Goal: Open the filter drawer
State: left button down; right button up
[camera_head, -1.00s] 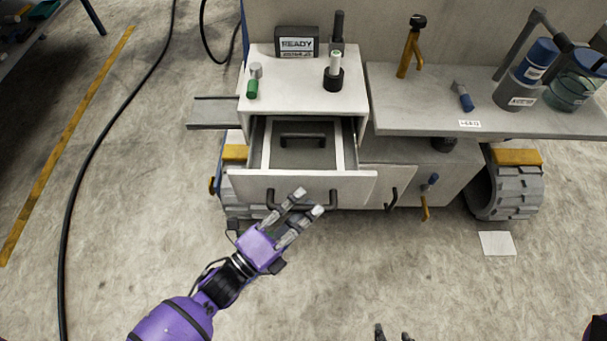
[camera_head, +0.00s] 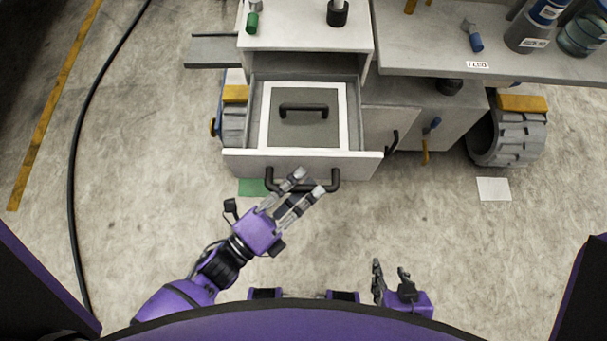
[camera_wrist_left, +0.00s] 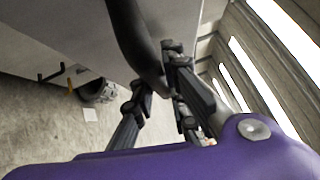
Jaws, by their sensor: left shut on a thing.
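The filter drawer (camera_head: 235,160) is pulled out of the white cabinet, with its front toward me. Inside it lies a white-framed grey panel (camera_head: 335,130) with a black handle (camera_head: 303,110). The drawer's dark bar handle (camera_head: 334,182) is on its front. My left gripper (camera_head: 309,180) is shut on that handle; in the left wrist view the handle (camera_wrist_left: 150,50) passes between the fingers (camera_wrist_left: 158,72). The fingers hide part of the handle. My right gripper (camera_head: 391,270) is open and empty, low over the floor to the right.
The white cabinet top (camera_head: 300,30) carries a green-handled tool (camera_head: 252,22) and a black holder (camera_head: 338,13). A grey bench (camera_head: 420,45) with bottles stands at right, above a tracked wheel (camera_head: 510,135). A black cable (camera_head: 80,150) lies on the floor at left.

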pick_arm(q)
jog(key=c, duration=1.7)
grip_release()
jog(key=shift+s+a, duration=0.2)
jog(key=v, duration=1.1)
jog(key=shift+s+a+f, duration=0.1)
jog(key=shift+s+a, duration=0.1)
